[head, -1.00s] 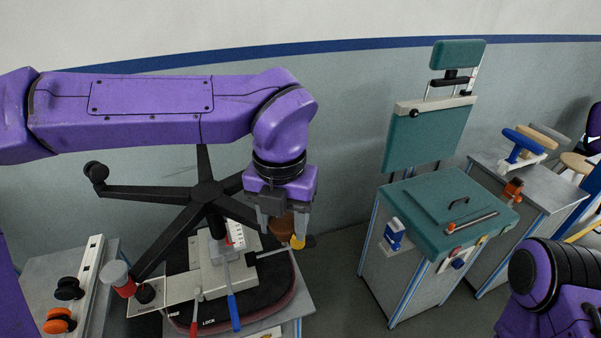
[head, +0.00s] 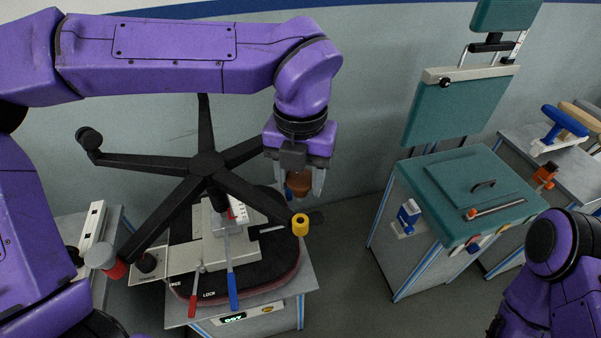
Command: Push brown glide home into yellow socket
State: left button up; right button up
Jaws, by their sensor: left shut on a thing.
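The brown glide (head: 299,182) is held between the fingers of my left gripper (head: 304,190), which is shut on it. The yellow socket (head: 300,225) is at the end of one leg of the black five-legged chair base (head: 207,165). In the picture the glide is above the socket, with a visible gap between them. I cannot tell how well they line up in depth. My right arm shows at the lower right, but its gripper is out of view.
The base stands upside down on a fixture with a red lever (head: 193,303) and a blue lever (head: 232,290). A red-and-grey piece (head: 108,262) is at another leg's end. Open floor lies between.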

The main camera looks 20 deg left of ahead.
aim_at(301, 201)
pick_arm(q)
jog(key=f+b, duration=0.2)
jog(key=f, duration=0.1)
jog(key=shift+s+f, duration=0.2)
jog(key=shift+w+f+b, duration=0.15)
jog(key=shift+f+b, duration=0.4)
jog(key=shift+f, duration=0.05)
jog(key=shift+r, duration=0.1)
jog(key=shift+p, duration=0.4)
dwell(0.6)
jog(key=shift+f+b, duration=1.3)
jog(key=shift+f, duration=0.55)
jog(key=o, duration=1)
jog(key=shift+o, duration=0.2)
notch_tip(301, 201, up, 11)
jog(key=shift+f, duration=0.15)
